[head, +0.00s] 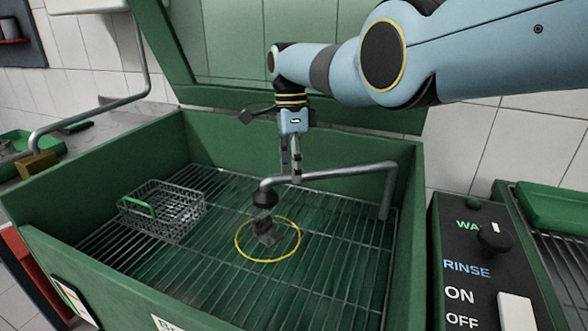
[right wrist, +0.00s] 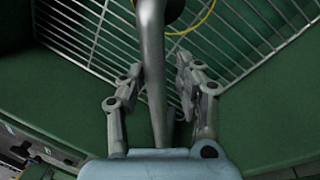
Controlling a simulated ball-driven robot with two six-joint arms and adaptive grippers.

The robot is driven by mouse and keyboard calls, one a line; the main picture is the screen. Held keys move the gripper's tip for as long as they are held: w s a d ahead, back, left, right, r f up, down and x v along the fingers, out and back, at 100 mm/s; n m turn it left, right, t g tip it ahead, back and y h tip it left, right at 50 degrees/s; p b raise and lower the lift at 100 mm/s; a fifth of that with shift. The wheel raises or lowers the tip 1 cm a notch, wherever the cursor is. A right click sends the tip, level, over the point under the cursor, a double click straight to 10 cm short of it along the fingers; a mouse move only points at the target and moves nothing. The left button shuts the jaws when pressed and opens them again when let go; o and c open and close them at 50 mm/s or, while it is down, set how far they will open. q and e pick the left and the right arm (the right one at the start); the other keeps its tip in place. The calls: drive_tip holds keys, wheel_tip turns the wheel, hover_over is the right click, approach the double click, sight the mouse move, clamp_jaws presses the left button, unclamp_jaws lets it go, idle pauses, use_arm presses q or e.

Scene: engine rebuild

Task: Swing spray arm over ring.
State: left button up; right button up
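The grey spray arm (head: 345,172) spans the washer tub from a post at its right side. Its dark nozzle (head: 264,198) hangs near the far side of the yellow ring (head: 242,252) on the rack. A dark angular part (head: 266,234) is at the ring's middle, below the nozzle. My right gripper (head: 293,178) is at the spray arm. In the right wrist view, the spray arm tube (right wrist: 155,75) runs between the two fingers (right wrist: 160,80). The left finger is close to the tube or touching it, and a gap shows at the right finger. My left gripper is not in view.
A wire basket (head: 165,212) with a green handle stands on the rack (head: 325,245) at left. Green tub walls (head: 408,230) surround the rack, and the raised lid (head: 265,40) is behind. A control panel (head: 480,262) with a knob is at right. The rack's front is clear.

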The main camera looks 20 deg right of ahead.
wheel_tip(320, 180, up, 7)
drive_tip(key=w, duration=0.1)
drive_tip(key=shift+w+d+r, duration=0.15)
idle(0.4)
idle(0.9)
